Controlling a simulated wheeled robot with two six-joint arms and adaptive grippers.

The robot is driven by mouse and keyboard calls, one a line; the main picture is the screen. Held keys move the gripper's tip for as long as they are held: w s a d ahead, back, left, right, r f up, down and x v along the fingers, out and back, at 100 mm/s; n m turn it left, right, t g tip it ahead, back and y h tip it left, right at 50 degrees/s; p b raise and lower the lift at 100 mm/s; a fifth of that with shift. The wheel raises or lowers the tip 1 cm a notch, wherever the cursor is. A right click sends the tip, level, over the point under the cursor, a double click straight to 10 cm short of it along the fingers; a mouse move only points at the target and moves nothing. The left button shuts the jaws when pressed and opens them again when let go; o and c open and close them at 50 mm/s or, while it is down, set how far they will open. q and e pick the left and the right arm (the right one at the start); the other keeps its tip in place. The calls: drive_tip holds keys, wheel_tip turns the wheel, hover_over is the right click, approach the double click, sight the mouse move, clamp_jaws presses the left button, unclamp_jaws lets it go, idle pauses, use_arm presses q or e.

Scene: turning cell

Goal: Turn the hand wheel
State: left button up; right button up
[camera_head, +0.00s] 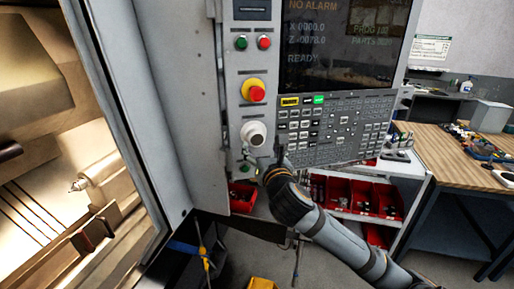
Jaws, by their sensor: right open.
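The hand wheel appears to be the round pale knob (254,133) with a dark centre, low on the machine's grey control panel, below the red emergency stop. My right gripper (262,155) is just below the knob, its arm coming in from the lower right. It is open and holds nothing that I can see. One dark finger rises near the knob's lower right edge; I cannot tell whether it touches. My left gripper is out of view.
The red emergency stop button (256,93) on its yellow base is close above the knob. The keypad (330,128) and screen (342,45) are to the right. Red bins (375,198) stand on a shelf behind my arm. The machine's lit interior (60,150) is at left.

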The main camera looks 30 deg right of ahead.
sight(257, 139)
drive_tip(key=x, duration=0.1)
drive_tip(key=p+x, duration=0.1)
drive_tip(key=x, duration=0.3)
drive_tip(key=shift+w+r+p, duration=0.25)
drive_tip(key=shift+r+p, duration=0.05)
drive_tip(key=shift+p, duration=0.05)
drive_tip(key=shift+w+d+f, duration=0.1)
drive_tip(key=shift+w+f, duration=0.05)
drive_tip(key=shift+w, duration=0.2)
drive_tip(key=c, duration=0.9)
drive_tip(key=shift+s+r, duration=0.2)
drive_tip(key=shift+s, duration=0.05)
drive_tip(key=shift+c, duration=1.2)
